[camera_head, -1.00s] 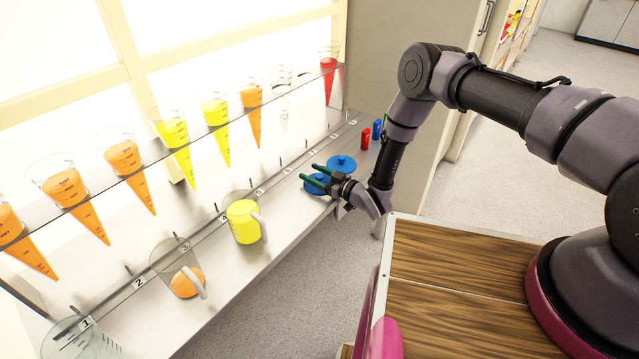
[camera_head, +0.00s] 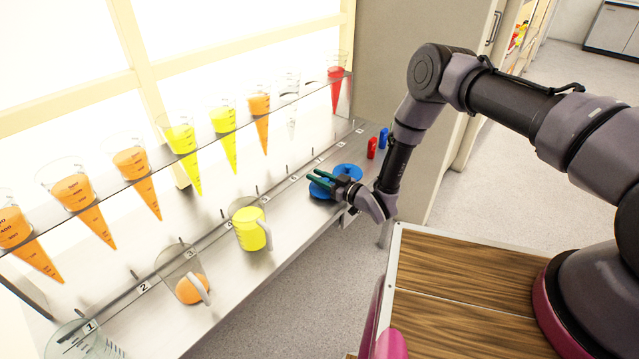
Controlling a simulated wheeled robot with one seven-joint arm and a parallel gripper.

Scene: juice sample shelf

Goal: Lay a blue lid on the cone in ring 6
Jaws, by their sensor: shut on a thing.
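Two blue lids lie at the far end of the lower steel shelf. My gripper (camera_head: 319,180), with green fingers, is low over the nearer blue lid (camera_head: 319,192) and is shut on it, partly covering it. The other blue lid (camera_head: 349,169) lies just beyond. Clear cones hang in a row in the upper rack, holding orange, yellow or red contents, and one looks empty (camera_head: 290,88). An orange-filled cone (camera_head: 260,107) hangs between that one and a yellow-filled cone (camera_head: 225,122).
A yellow-filled jug (camera_head: 248,230), an orange-filled jug (camera_head: 182,275) and a clear jug (camera_head: 85,345) stand along the numbered lower shelf (camera_head: 285,228). A red piece (camera_head: 372,148) and a blue piece (camera_head: 383,138) stand at its far end. The upper rack runs above the shelf.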

